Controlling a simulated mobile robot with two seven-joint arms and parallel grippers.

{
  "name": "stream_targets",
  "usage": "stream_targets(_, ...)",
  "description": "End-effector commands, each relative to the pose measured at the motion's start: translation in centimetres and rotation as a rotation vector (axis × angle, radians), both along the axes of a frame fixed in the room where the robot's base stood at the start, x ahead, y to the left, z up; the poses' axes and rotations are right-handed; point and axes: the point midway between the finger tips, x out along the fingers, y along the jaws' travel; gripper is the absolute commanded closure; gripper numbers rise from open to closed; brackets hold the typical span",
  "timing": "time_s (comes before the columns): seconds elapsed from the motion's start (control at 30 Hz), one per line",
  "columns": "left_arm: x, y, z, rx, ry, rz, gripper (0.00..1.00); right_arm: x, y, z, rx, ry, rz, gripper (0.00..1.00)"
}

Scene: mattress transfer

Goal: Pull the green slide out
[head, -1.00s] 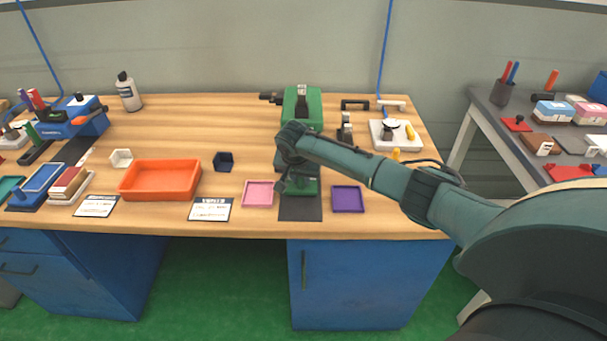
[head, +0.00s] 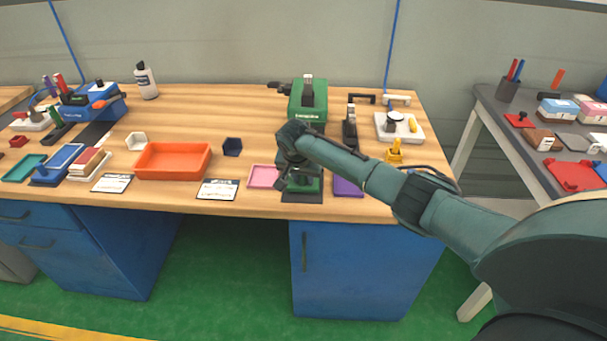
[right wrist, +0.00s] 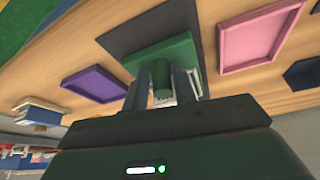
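The green press-like machine (head: 308,100) stands at the back of the wooden bench. Its green slide (head: 303,186) lies flat in front of it, over a dark mat (head: 302,198) near the bench's front edge. In the right wrist view the slide (right wrist: 165,52) has an upright green post (right wrist: 161,84). My right gripper (right wrist: 162,82) has one finger on each side of this post and is shut on it. In the head view my right arm hides the gap between machine and slide. My left gripper is not in view.
A pink tray (head: 263,177) lies left of the slide and a purple tray (head: 347,187) right of it, both close. An orange bin (head: 172,161) and a dark blue cup (head: 232,147) stand further left.

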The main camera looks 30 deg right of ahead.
Motion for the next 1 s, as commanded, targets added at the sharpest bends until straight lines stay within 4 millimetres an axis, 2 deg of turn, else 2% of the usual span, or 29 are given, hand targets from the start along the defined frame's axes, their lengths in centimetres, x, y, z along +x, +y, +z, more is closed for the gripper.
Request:
stream_targets(0.03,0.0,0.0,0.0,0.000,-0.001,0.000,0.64,0.1,0.0,0.1,0.000,-0.002,-0.001,0.69)
stream_targets(0.17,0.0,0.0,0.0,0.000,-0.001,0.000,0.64,0.1,-0.1,0.1,-0.001,-0.006,0.000,0.59)
stream_targets(0.4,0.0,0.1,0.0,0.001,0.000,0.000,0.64,0.2,-0.1,0.3,-0.001,-0.008,0.000,0.59)
stream_targets(0.53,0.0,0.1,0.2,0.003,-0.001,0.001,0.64,0.0,0.2,1.2,-0.001,-0.010,0.001,0.59)
stream_targets(0.67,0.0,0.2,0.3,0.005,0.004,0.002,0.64,-0.6,0.6,3.2,-0.001,-0.012,0.001,0.59)
stream_targets(1.0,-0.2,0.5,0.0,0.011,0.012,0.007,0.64,-2.7,2.6,9.9,0.000,-0.009,0.000,0.59)
